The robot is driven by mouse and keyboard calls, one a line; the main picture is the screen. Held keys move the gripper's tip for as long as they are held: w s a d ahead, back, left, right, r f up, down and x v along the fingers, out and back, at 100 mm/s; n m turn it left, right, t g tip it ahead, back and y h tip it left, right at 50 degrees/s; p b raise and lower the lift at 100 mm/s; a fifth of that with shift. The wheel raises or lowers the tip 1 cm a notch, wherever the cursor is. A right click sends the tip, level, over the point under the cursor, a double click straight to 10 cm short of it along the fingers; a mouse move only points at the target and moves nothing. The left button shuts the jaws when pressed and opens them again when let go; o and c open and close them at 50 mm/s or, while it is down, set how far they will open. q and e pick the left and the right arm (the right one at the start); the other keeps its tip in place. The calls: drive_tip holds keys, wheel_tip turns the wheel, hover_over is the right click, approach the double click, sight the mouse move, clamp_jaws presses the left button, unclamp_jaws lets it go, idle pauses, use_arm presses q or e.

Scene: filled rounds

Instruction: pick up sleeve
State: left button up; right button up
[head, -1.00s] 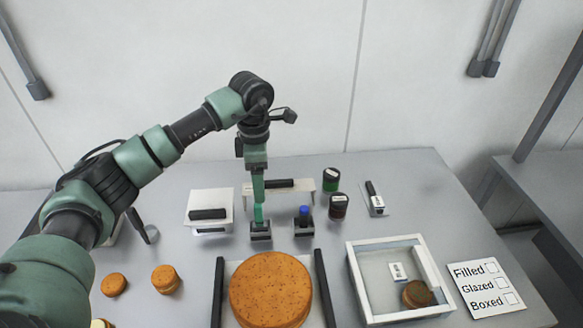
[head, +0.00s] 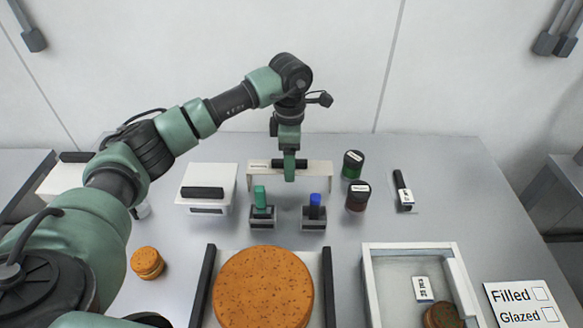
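No thing in view is plainly marked as the sleeve. The likeliest is a white bridge-shaped piece (head: 318,171), open underneath, with a dark handle along its top, at the back middle of the table. My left gripper (head: 289,176) points down at the middle of this piece and overlaps its handle in the picture. Whether the fingers touch the handle or are closed on it cannot be made out. A white box (head: 222,176) with a black handle stands to the left. My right gripper is not in view.
A green tool (head: 260,196) and a blue-topped tool (head: 315,200) stand in dark holders in front. Two jars (head: 353,165) and a black-handled tool (head: 403,187) are to the right. A large round cake (head: 263,288) and a white-framed tray (head: 370,290) fill the front.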

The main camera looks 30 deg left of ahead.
sight(290, 185)
use_arm(q)
drive_tip(key=shift+s+f, duration=0.15)
drive_tip(key=shift+f, duration=0.25)
wheel_tip(290, 185, down, 4)
drive_tip(key=shift+f+p, duration=0.15)
drive_tip(key=shift+p, duration=1.1)
drive_tip(key=shift+f, duration=0.3)
drive_tip(key=c, duration=1.4)
